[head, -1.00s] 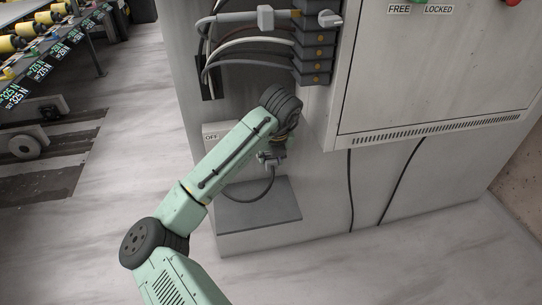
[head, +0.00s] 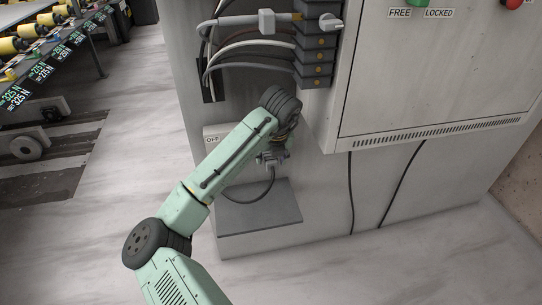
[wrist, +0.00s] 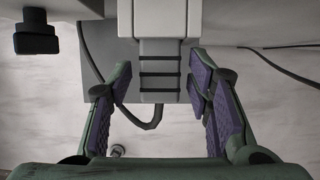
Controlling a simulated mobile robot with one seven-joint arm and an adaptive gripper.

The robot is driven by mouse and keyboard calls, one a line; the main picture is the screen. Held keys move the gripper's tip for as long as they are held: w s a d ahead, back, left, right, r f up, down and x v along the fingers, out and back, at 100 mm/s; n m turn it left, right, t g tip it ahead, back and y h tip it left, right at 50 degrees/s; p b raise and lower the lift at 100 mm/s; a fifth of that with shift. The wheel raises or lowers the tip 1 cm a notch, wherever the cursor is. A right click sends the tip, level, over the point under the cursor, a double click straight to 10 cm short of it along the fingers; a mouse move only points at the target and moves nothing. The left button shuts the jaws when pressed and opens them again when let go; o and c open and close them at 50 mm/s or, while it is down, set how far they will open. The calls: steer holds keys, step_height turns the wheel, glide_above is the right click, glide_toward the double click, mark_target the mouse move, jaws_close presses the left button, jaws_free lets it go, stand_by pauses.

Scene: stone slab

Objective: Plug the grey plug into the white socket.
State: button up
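The grey plug (wrist: 160,70), ribbed, lies between my gripper's fingers in the wrist view, with its dark cable (wrist: 154,120) curving away to the left. Its upper end meets the white socket (wrist: 160,18) at the top of that view; I cannot tell how deep it sits. My gripper (wrist: 160,92) is open, with purple pads on both sides of the plug and a visible gap on each side. In the head view my gripper (head: 271,158) is small and partly hidden by my wrist, low at the cabinet face; the cable (head: 250,200) hangs below it.
A grey shelf (head: 260,220) juts out below my gripper. A white box marked OFF (head: 212,132) is left of my arm, and a dark knob (wrist: 36,35) shows in the wrist view. Cables and dark connectors (head: 314,60) are above.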

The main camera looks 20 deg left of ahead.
steer(key=shift+o, duration=0.5)
steer(key=s+d, duration=0.5)
steer(key=s, duration=0.3)
steer(key=shift+s+d+b, duration=0.15)
steer(key=shift+d+b, duration=0.15)
stand_by(0.4)
steer(key=v, duration=1.2)
